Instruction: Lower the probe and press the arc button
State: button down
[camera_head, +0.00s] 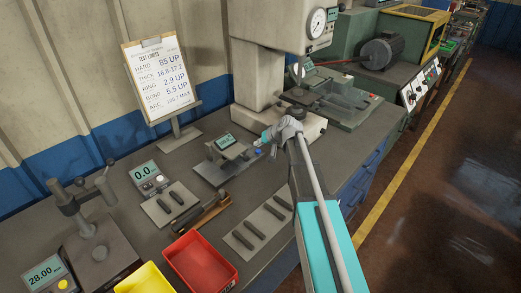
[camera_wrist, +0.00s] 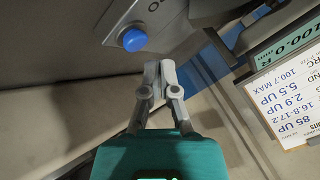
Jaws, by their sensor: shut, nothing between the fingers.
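The arc gauge (camera_head: 224,163) stands mid-bench, a low grey device with a small green display (camera_head: 225,141). In the wrist view its display (camera_wrist: 289,42) appears to read 100.0 R. The blue button (camera_wrist: 134,39) sits on the gauge's grey plate; it also shows in the head view (camera_head: 258,152). My gripper (camera_wrist: 159,66) is shut and empty. In the wrist view its fingertips appear just below and right of the blue button, apart from it in the picture; the depth gap cannot be told. I cannot clearly make out the probe.
A test limits board (camera_head: 161,80) stands behind the gauge. A large press (camera_head: 262,80) is at the back. Strips lie on plates (camera_head: 170,204) in front, with a red bin (camera_head: 200,263) and a yellow bin (camera_head: 144,280).

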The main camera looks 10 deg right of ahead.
aim_at(259, 151)
jog(key=shift+r+p, duration=2.05)
jog(key=shift+r, duration=0.25)
